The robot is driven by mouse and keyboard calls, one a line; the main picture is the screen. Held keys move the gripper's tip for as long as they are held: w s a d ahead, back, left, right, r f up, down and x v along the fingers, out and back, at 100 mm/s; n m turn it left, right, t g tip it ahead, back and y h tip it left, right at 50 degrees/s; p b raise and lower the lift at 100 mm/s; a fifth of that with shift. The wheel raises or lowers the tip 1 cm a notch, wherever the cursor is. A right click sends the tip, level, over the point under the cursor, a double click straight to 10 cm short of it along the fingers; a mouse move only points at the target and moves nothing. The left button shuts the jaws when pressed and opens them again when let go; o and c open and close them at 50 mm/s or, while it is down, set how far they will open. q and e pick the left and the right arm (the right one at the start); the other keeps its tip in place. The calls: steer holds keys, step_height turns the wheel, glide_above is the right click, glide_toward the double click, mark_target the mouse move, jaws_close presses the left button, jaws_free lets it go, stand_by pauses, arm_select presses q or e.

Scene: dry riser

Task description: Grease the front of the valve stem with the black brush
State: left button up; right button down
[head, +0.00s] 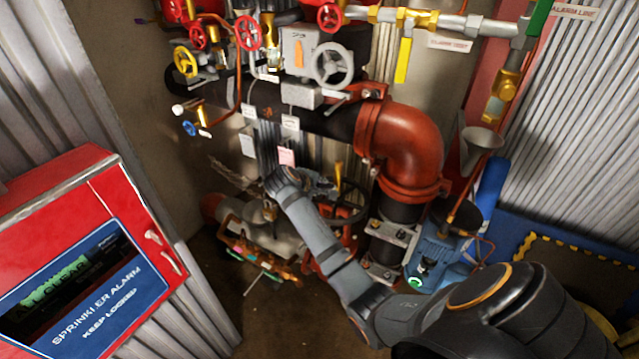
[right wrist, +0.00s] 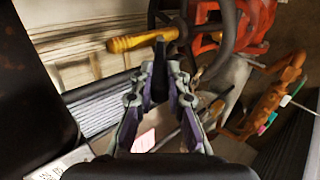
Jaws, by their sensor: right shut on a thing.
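The brass valve stem (head: 338,176) stands up above a dark handwheel (head: 352,212) in the lower middle of the head view. In the right wrist view the stem (right wrist: 142,41) lies across the top, left of the wheel's rim (right wrist: 228,40). My right gripper (head: 318,183) is close beside the stem. In the right wrist view its fingers (right wrist: 160,76) are shut on the black brush (right wrist: 160,84), a dark piece between them. The brush's far end appears at or very near the stem; I cannot tell whether they touch. My left gripper is not in view.
A red sprinkler alarm cabinet (head: 88,262) stands at the left. A thick red pipe elbow (head: 408,140) and a blue pump (head: 432,262) are right of my arm. Orange brackets with coloured tags (head: 262,258) lie low, left of the wheel. Valves and pipes crowd above.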

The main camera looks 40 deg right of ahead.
step_height(320, 180, down, 3)
steer(key=shift+r+b, duration=0.15)
steer(key=shift+b, duration=0.35)
steer(key=shift+r, duration=0.15)
step_height(320, 180, up, 3)
steer(key=p, duration=0.3)
steer(key=shift+d+f, duration=0.1)
steer(key=shift+f, duration=0.1)
